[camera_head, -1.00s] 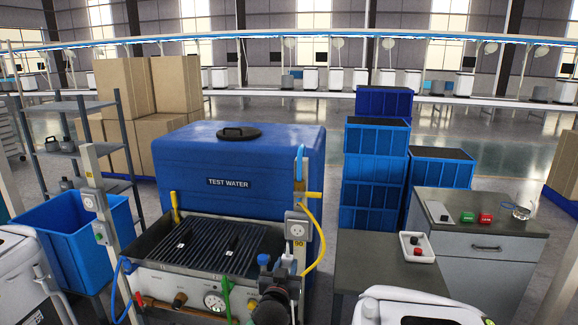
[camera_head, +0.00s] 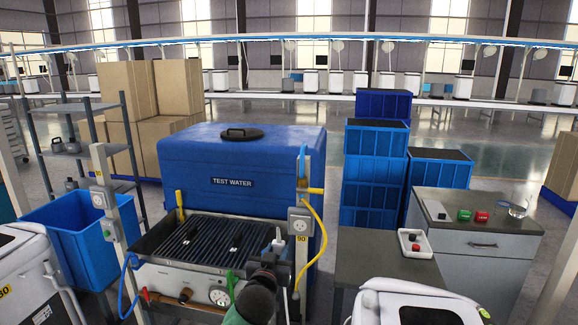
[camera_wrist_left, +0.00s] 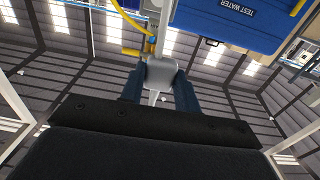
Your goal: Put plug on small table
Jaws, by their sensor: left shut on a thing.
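My left gripper (camera_head: 277,256) is in front of the right post of the test bench. In the left wrist view, the left gripper (camera_wrist_left: 159,85) is shut on a light grey plug (camera_wrist_left: 161,72), held between its two dark blue fingers. In the head view, the pale plug (camera_head: 279,241) shows at the fingertips, close to the outlet box on the post; I cannot tell whether they touch. A small table (camera_head: 365,264) with a dark top stands to the right of the post. My right gripper is out of view.
A white tray (camera_head: 415,243) with red and black parts sits on the table's right side. A drawer cabinet (camera_head: 482,243) stands beyond it. The yellow hose (camera_head: 320,236) hangs beside the post. The blue water tank (camera_head: 240,166) is behind the grill. The table's left part is clear.

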